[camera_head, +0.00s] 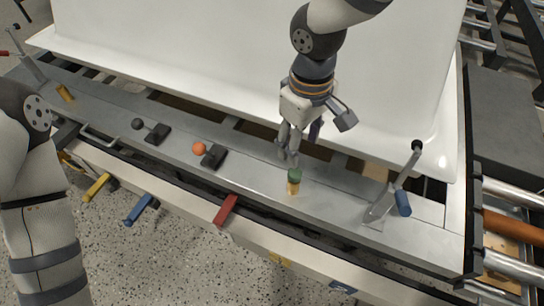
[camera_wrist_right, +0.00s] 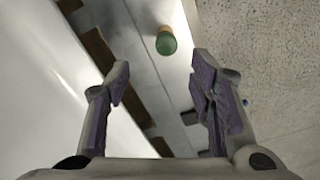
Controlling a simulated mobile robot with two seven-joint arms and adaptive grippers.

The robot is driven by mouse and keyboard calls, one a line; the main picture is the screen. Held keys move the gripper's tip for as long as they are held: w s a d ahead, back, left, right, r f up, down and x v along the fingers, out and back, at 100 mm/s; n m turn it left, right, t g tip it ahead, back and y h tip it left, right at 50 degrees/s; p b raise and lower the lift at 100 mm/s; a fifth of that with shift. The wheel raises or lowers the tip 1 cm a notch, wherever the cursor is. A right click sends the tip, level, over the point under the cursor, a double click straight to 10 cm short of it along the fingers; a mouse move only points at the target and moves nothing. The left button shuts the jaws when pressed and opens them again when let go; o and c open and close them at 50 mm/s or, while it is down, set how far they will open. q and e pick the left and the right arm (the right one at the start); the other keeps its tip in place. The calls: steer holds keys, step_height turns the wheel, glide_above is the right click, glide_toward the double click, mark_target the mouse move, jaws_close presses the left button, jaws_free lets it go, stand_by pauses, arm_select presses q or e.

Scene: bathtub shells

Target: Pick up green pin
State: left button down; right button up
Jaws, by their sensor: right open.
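The green pin (camera_head: 294,174) stands upright on the grey metal rail (camera_head: 255,178), its green top above a yellowish lower part. It also shows in the right wrist view (camera_wrist_right: 166,42), ahead of and between the two fingers. My right gripper (camera_head: 290,153) points down just behind and above the pin, close to it. In the wrist view my right gripper (camera_wrist_right: 163,88) is open, with nothing between its purple-padded fingers. My left arm shows at the left edge, but its gripper is out of view.
An orange ball (camera_head: 199,148) and black blocks (camera_head: 213,156) sit left along the rail. A lever clamp with a blue part (camera_head: 403,203) stands to the right. The white tub shell (camera_head: 200,55) rises behind. Red (camera_head: 226,209) and blue (camera_head: 138,209) handles stick out in front.

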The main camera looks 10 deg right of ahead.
mark_target(295, 172)
steer(key=f, duration=0.6)
steer(key=shift+s+b, duration=0.35)
steer(key=shift+s, duration=0.05)
steer(key=f, duration=0.5)
steer(key=shift+a+f, duration=0.15)
steer(key=shift+a, duration=0.2)
steer(key=shift+w+f, duration=0.1)
steer(key=shift+f, duration=0.25)
arm_select(q)
steer(key=shift+s+f+g, duration=0.3)
steer(key=shift+s+f, duration=0.6)
steer(key=shift+s, duration=0.15)
arm_select(e)
jaws_close()
